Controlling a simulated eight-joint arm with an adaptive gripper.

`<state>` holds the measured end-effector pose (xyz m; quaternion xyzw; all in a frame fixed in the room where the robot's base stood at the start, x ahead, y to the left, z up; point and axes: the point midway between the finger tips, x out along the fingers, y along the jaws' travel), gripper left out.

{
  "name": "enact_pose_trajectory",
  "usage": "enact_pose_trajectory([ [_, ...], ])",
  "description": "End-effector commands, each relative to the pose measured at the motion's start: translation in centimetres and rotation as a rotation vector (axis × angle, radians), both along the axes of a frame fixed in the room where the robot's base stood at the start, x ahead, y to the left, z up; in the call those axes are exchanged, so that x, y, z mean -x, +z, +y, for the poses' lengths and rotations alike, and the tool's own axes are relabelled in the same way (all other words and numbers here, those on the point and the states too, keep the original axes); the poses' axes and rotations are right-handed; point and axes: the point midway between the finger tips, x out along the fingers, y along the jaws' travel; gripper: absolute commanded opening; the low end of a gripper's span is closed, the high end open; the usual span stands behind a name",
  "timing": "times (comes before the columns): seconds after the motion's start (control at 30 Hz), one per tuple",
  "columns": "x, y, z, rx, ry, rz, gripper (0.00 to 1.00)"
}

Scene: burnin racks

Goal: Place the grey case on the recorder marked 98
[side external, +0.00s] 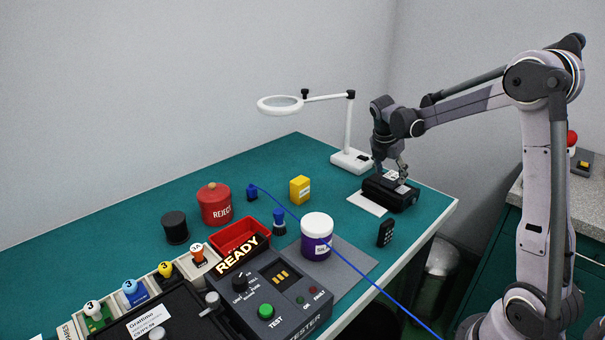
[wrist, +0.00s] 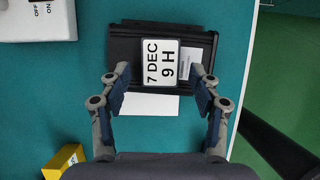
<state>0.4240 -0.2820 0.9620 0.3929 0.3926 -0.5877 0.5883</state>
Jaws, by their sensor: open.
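A flat case (wrist: 158,64) with a thin grey edge and a white label reading "7 DEC 9 H" shows in the wrist view. It appears to lie on top of a black box (wrist: 122,48), slightly tilted to it; I cannot tell if the two touch. The black box also shows in the side view (side external: 382,192). My gripper (wrist: 160,78) is open, with one finger on each side of the case and gaps between. In the side view my gripper (side external: 391,168) is just above the black box. I see no mark 98; a second label on the box is too small to read.
A white sheet (side external: 367,204) lies by the box. A magnifier lamp (side external: 350,160) stands behind, a yellow block (side external: 300,189) to the left and a small keypad (side external: 385,233) in front. The tester (side external: 285,298) is at front left. The bench edge is close on the right.

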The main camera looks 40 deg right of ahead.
Motion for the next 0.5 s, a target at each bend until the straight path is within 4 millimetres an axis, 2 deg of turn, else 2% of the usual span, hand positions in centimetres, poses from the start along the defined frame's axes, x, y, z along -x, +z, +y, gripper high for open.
enact_pose_trajectory([
  [0.3, 0.0, 5.8, 2.5, 0.000, 0.001, 0.002, 0.63],
  [0.5, 0.0, 8.6, 3.6, 0.001, 0.001, 0.000, 0.63],
])
